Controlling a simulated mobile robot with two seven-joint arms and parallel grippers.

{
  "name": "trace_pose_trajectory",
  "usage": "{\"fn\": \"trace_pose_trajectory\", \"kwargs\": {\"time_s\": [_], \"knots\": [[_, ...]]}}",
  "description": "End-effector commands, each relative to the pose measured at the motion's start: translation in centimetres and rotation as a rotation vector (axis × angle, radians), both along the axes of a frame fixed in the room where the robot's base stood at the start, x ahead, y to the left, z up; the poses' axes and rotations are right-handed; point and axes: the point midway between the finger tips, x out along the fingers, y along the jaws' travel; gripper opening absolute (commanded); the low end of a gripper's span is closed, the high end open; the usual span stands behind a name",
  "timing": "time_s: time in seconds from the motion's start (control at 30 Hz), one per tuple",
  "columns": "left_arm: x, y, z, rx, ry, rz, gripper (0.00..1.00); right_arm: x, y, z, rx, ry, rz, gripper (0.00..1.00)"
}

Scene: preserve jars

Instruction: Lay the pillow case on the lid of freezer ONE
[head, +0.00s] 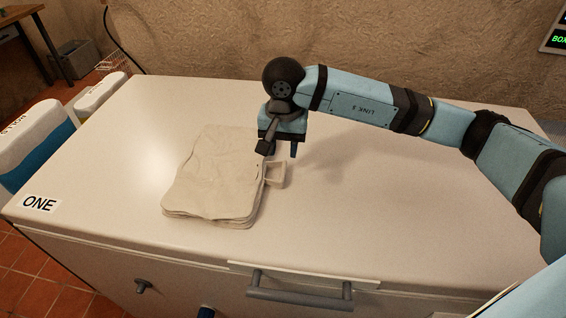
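The pillow case (212,178) is a folded, off-white cloth stack. It lies flat on the white lid (400,210) of the freezer labelled ONE (40,204), left of the middle. A small pale square loop (276,175) sticks out from its right side. My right gripper (280,152) points down just above and behind the loop. Its two fingers are apart, with nothing visible between them. The left finger is close to the cloth's right edge; I cannot tell whether it touches. My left gripper is not in view.
The freezer's grey handle (300,290) is at its front edge. White containers with blue (32,140) and yellow (98,95) parts stand beyond the left edge. A grey bin (73,60) stands further back. The lid's right part is bare under my arm.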

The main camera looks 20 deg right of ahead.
Motion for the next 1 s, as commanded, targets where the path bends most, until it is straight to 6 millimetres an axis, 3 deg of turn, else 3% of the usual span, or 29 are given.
{"fn": "trace_pose_trajectory", "kwargs": {"time_s": [0.1,0.3,1.0], "knots": [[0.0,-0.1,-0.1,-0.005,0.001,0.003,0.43,0.1,0.0,2.2,0.0,-0.004,-0.001,0.38],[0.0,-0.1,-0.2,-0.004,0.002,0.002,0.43,0.0,0.0,4.2,0.0,0.0,-0.001,0.38],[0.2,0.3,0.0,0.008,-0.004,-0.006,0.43,0.0,0.0,4.5,0.001,0.001,-0.001,0.38]]}}
